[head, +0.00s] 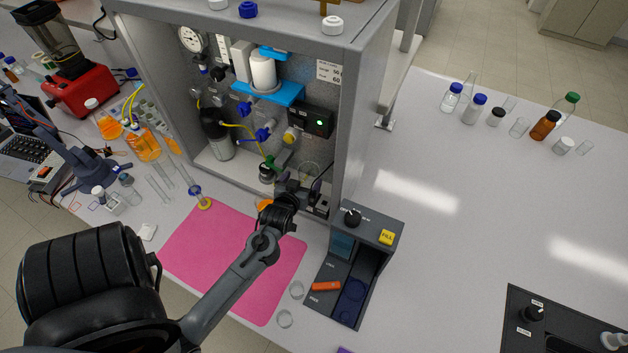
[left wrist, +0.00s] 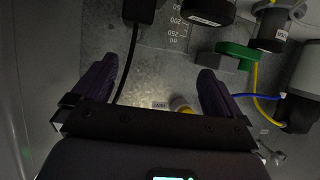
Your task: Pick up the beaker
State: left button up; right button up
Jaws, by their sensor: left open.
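The beaker (head: 309,171) is clear glass and stands in the lower right corner of the rig's cabinet, partly hidden behind my left gripper (head: 302,184). In the left wrist view, the beaker (left wrist: 174,42) shows as a see-through wall with white marks reading 200 and 250 ml. My left gripper (left wrist: 155,75) is open there, its two dark fingers apart with the glass ahead of and between them. I cannot tell whether the fingers touch the glass. My right gripper is not in view.
The cabinet's grey right wall (head: 358,100) stands close beside the gripper. A green-handled valve (head: 270,168) is just left of the beaker; its green handle also shows in the wrist view (left wrist: 238,52). A control box (head: 352,262) stands in front. A pink mat (head: 215,255) lies left.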

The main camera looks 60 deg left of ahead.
aim_at(311, 165)
pick_arm(q)
jog(key=shift+f+p+x, duration=0.15)
jog(key=shift+p+x, duration=0.1)
jog(key=shift+x, duration=1.9)
jog(key=shift+f+p+x, duration=0.1)
jog(key=shift+p+x, duration=0.15)
jog(key=shift+x, duration=1.85)
jog(key=shift+s, duration=0.2)
jog(key=shift+c, duration=0.2)
jog(key=c, duration=1.3)
jog(key=shift+s+r, duration=0.1)
jog(key=shift+r, duration=0.05)
